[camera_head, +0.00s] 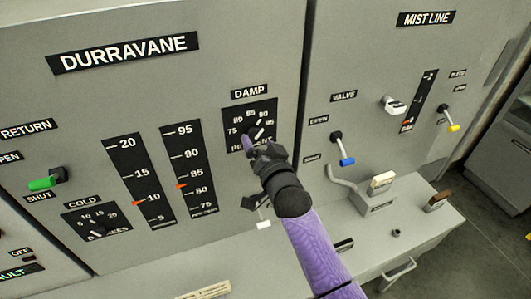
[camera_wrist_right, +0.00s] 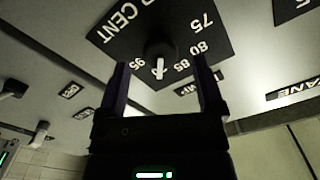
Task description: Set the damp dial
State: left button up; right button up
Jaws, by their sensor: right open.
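The damp dial (camera_head: 262,112) is a black plate numbered 75 to 95 under a DAMP label (camera_head: 249,91). Its round black knob (camera_wrist_right: 160,48) has a white pointer line, which lies between 85 and 95 in the right wrist view. My left gripper is out of view.
A percent gauge (camera_head: 190,165) left of the dial has an orange marker between 80 and 85. A degrees gauge (camera_head: 140,180) and cold dial (camera_head: 97,224) are further left. A blue-tipped valve lever (camera_head: 343,150) is to the right. A ledge (camera_head: 270,262) juts out below.

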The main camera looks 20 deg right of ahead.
jog(key=s, duration=0.8)
jog(key=shift+s+d, duration=0.1)
